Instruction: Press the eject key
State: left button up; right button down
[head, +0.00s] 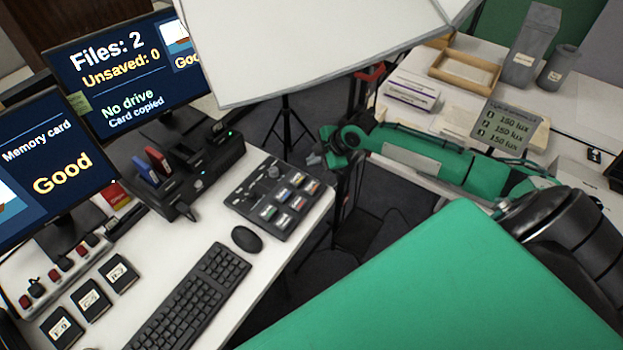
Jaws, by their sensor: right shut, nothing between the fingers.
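A black key panel (278,198) lies on the white desk, with two rows of small keys (290,198) carrying coloured labels and a knob beside them. The labels are too small to read, so I cannot tell which is the eject key. My right gripper (316,158) is shut and empty, at the end of my green arm reaching in from the right. It shows beyond the desk edge, to the upper right of the panel and apart from it. My left gripper is not in view.
A black card dock (190,172) holds blue and red cards behind the panel. A keyboard (192,300), a mouse (247,239) and two monitors (128,72) share the desk. A white softbox (310,45) overhangs the back. A side table (400,118) stands right.

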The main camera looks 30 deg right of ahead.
dwell(0.4)
jog(key=b, duration=0.6)
send_over(314, 187)
notch_tip(314, 187, down, 7)
jog(key=shift+f, duration=0.1)
jog(key=shift+f+b, duration=0.5)
jog(key=shift+f, duration=0.3)
dwell(1.0)
jog(key=shift+f, duration=0.35)
jog(key=shift+f+b, duration=0.35)
jog(key=shift+f, duration=0.2)
dwell(0.8)
jog(key=shift+r, duration=0.15)
jog(key=shift+r+p, duration=0.75)
jog(key=shift+p, duration=0.05)
jog(key=shift+r, duration=0.1)
